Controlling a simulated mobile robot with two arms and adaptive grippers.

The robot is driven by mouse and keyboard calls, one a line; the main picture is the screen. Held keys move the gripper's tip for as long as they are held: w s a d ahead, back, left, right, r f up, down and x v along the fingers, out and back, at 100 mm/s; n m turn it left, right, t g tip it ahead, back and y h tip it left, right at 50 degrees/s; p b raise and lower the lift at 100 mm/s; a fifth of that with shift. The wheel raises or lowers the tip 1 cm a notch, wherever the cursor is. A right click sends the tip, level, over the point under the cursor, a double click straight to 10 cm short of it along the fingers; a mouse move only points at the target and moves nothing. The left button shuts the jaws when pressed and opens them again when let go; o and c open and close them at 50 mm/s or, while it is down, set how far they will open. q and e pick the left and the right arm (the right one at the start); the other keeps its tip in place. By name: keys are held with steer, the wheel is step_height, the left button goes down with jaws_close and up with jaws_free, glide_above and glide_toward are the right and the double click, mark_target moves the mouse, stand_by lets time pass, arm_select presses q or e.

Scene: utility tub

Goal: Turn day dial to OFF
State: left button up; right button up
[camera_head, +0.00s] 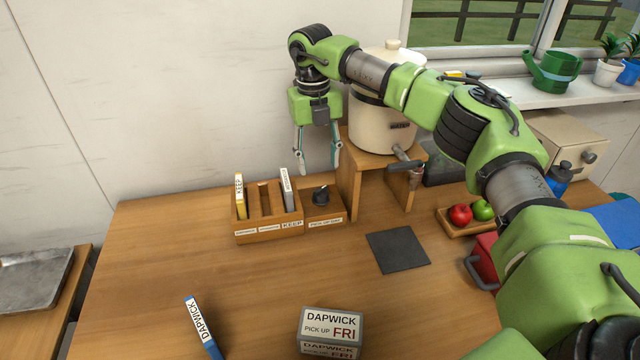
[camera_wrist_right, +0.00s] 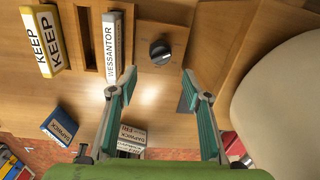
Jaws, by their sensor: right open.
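The day dial is a black knob (camera_head: 320,194) on a small wooden box labelled PICK UP DAY (camera_head: 325,222), right of the wooden slot rack. In the right wrist view the dial (camera_wrist_right: 160,51) has a pale pointer mark and sits ahead of the fingertips, between them in the picture. I cannot read which setting it points to. My right gripper (camera_head: 318,160) is open and empty, pointing down above and behind the dial, not touching it. In the wrist view its two teal fingers (camera_wrist_right: 163,84) are spread apart. My left gripper is not in view.
A wooden stand (camera_head: 349,190) with a cream water urn (camera_head: 378,128) rises close right of the dial. A DAPWICK box (camera_head: 331,328) and blue binder (camera_head: 203,327) are in front.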

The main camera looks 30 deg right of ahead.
mark_target(320, 189)
steer(key=f, duration=0.3)
steer(key=f+p, duration=0.1)
steer(key=f, duration=0.2)
steer(key=f+p, duration=0.1)
steer(key=f, duration=0.2)
steer(key=shift+w+d+f, duration=0.1)
steer(key=shift+d, duration=0.2)
steer(key=c, duration=1.1)
